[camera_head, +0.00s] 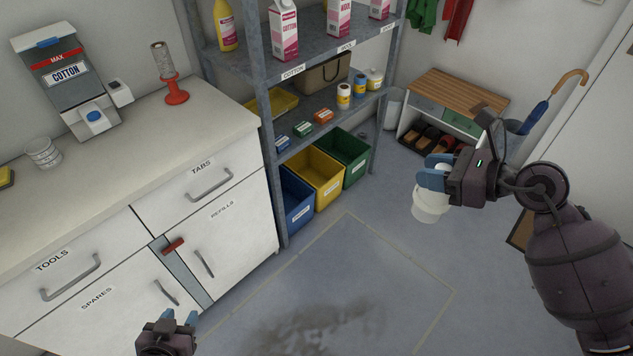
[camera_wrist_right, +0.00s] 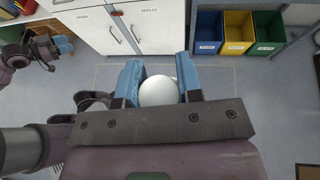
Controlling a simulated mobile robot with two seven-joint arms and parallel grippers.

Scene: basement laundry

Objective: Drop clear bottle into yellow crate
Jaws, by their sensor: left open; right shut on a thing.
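My right gripper (camera_head: 433,178) is shut on a whitish bottle (camera_head: 430,208), held above the floor to the right of the shelf. In the right wrist view the bottle shows as a white rounded shape (camera_wrist_right: 159,91) between the blue fingers; I cannot tell whether it is clear. The yellow crate (camera_head: 323,190) stands on the floor under the shelf, between a blue and a green crate. It also shows at the top of the right wrist view (camera_wrist_right: 238,33), apart from the bottle. My left gripper (camera_head: 182,318) is open and empty, low in front of the cabinet.
The blue crate (camera_head: 299,208) and green crate (camera_head: 355,170) flank the yellow one. The grey shelf (camera_head: 317,119) above them holds cartons, small boxes and cans. A white cabinet (camera_head: 225,205) stands left; a shoe bench (camera_head: 458,97) stands at the back. The marked floor (camera_head: 350,265) is clear.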

